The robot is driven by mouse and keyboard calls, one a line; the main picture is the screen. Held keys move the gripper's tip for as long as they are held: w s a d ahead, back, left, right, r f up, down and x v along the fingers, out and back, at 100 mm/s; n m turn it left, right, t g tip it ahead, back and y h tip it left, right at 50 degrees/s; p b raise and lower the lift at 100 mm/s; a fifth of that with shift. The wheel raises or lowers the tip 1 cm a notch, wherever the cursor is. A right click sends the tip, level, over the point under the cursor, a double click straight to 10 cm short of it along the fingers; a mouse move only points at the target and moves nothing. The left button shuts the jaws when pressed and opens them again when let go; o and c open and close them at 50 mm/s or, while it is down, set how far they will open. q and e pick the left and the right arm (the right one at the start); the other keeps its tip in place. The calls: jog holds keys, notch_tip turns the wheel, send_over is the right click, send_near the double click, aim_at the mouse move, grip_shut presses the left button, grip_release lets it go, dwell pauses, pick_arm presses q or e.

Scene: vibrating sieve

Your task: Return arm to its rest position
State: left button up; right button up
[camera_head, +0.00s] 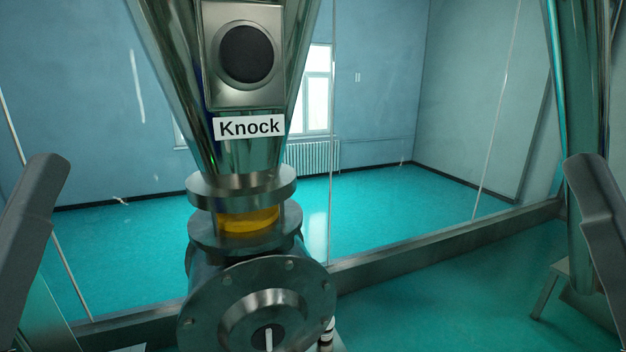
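Parts of my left arm (32,240) show at the left edge of the head view, as a dark grey link that leaves the frame at the bottom. Parts of my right arm (597,225) show at the right edge in a similar raised pose. Neither gripper is in the picture, so their fingers are hidden from me. Both arm links are apart from the machine in the middle.
A steel hopper (178,90) with a round black knock pad (246,52) and a "Knock" label (249,127) stands ahead. Below it are a yellow ring (248,219) and a round flange (258,306). A metal post (585,110) stands at right. Glass panels stand behind.

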pick_arm(q)
notch_tip(320, 180, up, 9)
jog(key=p, duration=0.5)
pick_arm(e)
notch_tip(320, 180, up, 9)
